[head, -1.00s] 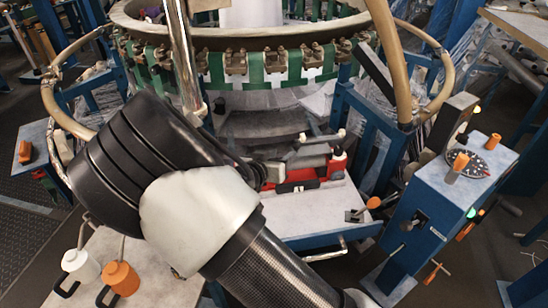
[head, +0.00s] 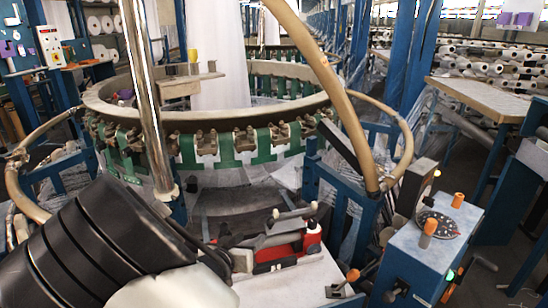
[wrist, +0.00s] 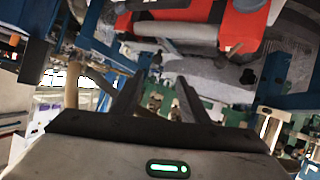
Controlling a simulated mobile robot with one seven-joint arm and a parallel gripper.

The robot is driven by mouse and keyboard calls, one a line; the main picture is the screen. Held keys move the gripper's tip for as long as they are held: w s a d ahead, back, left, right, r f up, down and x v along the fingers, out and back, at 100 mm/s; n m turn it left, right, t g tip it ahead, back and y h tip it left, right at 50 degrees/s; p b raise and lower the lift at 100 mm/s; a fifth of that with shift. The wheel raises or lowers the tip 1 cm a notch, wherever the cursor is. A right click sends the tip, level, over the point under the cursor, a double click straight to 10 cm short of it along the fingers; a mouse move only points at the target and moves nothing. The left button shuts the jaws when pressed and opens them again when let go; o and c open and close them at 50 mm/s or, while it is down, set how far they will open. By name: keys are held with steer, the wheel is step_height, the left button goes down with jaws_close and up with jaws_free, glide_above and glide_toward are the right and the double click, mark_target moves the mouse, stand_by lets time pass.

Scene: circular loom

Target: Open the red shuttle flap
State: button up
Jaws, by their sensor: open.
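The red shuttle (head: 289,252) lies on a pale bench to the right of my arm in the head view. Grey bars with white ends lie across its top. In the wrist view its red body (wrist: 243,25) fills the top edge, with a grey and white part between red areas. I cannot tell the flap apart from the body. My gripper (wrist: 157,90) shows two dark fingers spread apart, with nothing between them. The shuttle is beyond the fingertips in that view, apart from them. In the head view my arm hides most of the gripper.
The loom's ring (head: 230,118) with green straps stands behind the shuttle. A steel post (head: 146,95) and a tan curved tube (head: 330,85) rise near it. A blue control box (head: 432,250) with orange knobs stands at right. The pale bench (head: 290,288) has some bare surface in front.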

steer(key=s+d+r+g+y+p, duration=0.2)
steer(key=d+r+y, duration=0.1)
steer(key=r, duration=0.5)
steer(key=s+d+r+g+y+p, duration=0.1)
steer(key=s+d+r+y+p, duration=0.15)
steer(key=r, duration=0.55)
steer(key=s+d+r+g+y+p, duration=0.2)
steer(key=s+r+y, duration=0.1)
steer(key=r, duration=0.5)
steer(key=s+d+r+n+g+h+p, duration=0.15)
steer(key=s+d+r, duration=0.25)
steer(key=s+d, duration=0.45)
steer(key=s+d+r+h+p, duration=0.3)
steer(key=s+d+r, duration=0.1)
steer(key=s+d, duration=0.5)
steer(key=w+a+f+m+t+y+b, duration=0.1)
steer(key=w+a+f+t+y+b, duration=0.25)
steer(key=w+a+f+b, duration=1.35)
steer(key=t+h+b, duration=0.4)
steer(key=t+h, duration=0.4)
glide_toward(269, 226)
steer(key=b+x, duration=0.2)
steer(key=x, duration=0.9)
steer(key=shift+w+b, duration=0.3)
steer(key=shift+b, duration=0.05)
